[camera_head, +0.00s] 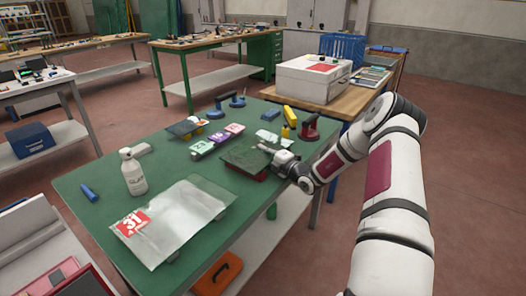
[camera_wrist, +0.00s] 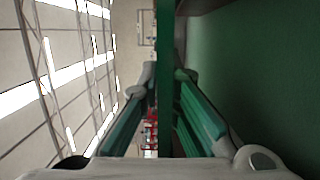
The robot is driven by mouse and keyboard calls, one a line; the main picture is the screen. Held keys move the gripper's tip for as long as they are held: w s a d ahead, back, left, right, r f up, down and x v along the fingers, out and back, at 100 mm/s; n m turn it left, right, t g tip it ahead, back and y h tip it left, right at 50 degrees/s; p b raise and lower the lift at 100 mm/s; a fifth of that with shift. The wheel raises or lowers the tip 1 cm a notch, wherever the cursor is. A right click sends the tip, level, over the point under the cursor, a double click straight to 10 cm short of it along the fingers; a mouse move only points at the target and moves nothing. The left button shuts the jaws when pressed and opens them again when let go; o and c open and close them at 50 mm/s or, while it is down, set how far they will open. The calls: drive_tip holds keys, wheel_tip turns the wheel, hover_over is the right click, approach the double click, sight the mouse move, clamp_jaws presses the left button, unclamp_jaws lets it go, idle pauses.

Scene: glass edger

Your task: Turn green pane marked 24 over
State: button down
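A dark green pane (camera_head: 246,157) lies about flat near the right edge of the green table, with something red under its near edge. No number is readable on it. My gripper (camera_head: 272,150) is at its right edge. In the wrist view, which is turned on its side, the pane is a narrow green strip (camera_wrist: 166,60) seen edge-on. My gripper's fingers (camera_wrist: 164,77) lie on both faces of it, their tips close against it, apparently shut on its edge. The exact contact is hard to make out.
A clear pane marked 31 (camera_head: 175,220) lies at the table's front. A white bottle (camera_head: 132,173), several labelled blocks (camera_head: 202,147), blue suction cups (camera_head: 228,104), a red suction cup (camera_head: 309,127) and a yellow bottle (camera_head: 289,117) stand around. A white machine (camera_head: 312,80) stands behind.

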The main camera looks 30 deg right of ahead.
drive_tip(key=shift+f, duration=0.3)
idle(0.5)
drive_tip(key=c, duration=1.7)
unclamp_jaws()
drive_tip(key=shift+f, duration=0.15)
drive_tip(key=s, duration=0.4)
drive_tip(key=s+d, duration=0.1)
drive_tip(key=s, duration=0.7)
drive_tip(key=shift+d, duration=0.25)
